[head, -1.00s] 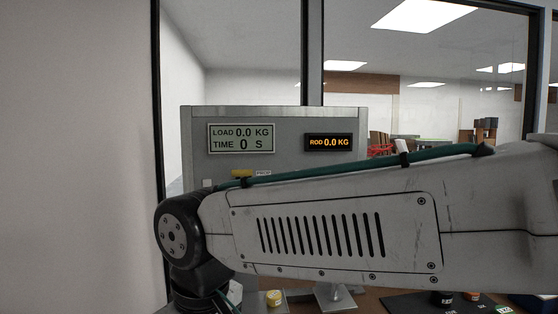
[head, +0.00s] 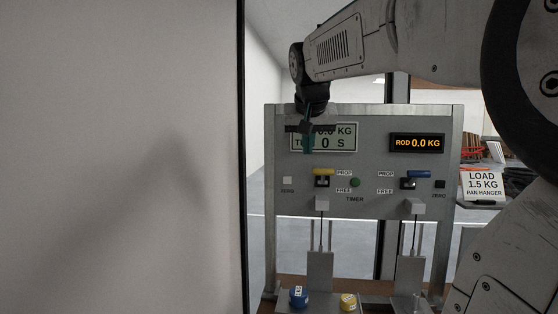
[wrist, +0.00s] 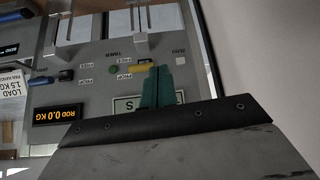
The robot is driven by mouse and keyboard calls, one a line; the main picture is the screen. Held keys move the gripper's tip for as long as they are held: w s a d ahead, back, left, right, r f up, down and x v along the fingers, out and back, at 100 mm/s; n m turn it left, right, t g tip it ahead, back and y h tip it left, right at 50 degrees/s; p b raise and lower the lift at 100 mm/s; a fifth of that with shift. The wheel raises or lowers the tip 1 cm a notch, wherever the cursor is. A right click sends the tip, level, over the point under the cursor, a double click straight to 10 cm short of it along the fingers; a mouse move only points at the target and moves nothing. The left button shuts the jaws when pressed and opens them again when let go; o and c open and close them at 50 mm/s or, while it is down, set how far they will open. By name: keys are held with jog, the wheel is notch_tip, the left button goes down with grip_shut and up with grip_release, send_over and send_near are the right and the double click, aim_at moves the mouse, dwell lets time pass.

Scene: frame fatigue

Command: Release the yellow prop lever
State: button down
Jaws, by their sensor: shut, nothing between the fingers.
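The yellow prop lever (head: 323,172) is on the grey panel, below the left display. It lies level with the PROP label, above the FREE label. It also shows in the wrist view (wrist: 140,68), close beside the fingertips. My gripper (head: 308,150) is shut and empty, in front of the left display and a little above and left of the lever. In the wrist view, its green fingers (wrist: 160,76) are together. I cannot tell whether they touch the lever.
A blue lever (head: 418,174) is on the panel's right half. A green timer button (head: 355,183) sits between the levers. Blue (head: 299,297) and yellow (head: 348,301) weights stand below. A load sign (head: 483,184) is at right. A wall fills the left.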

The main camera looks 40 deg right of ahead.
jog(key=w+d+r+m+h, duration=0.1)
jog(key=d+r, duration=0.4)
jog(key=d, duration=0.2)
jog(key=shift+d+r+m+h, duration=0.3)
jog(key=shift+r+m, duration=0.05)
jog(key=shift+m, duration=0.05)
send_near(323, 177)
jog(key=w+d, duration=0.2)
jog(key=d, duration=0.1)
jog(key=shift+a+f, duration=0.2)
jog(key=shift+f, duration=0.35)
jog(key=shift+s+f, duration=0.1)
jog(key=shift+s, duration=0.05)
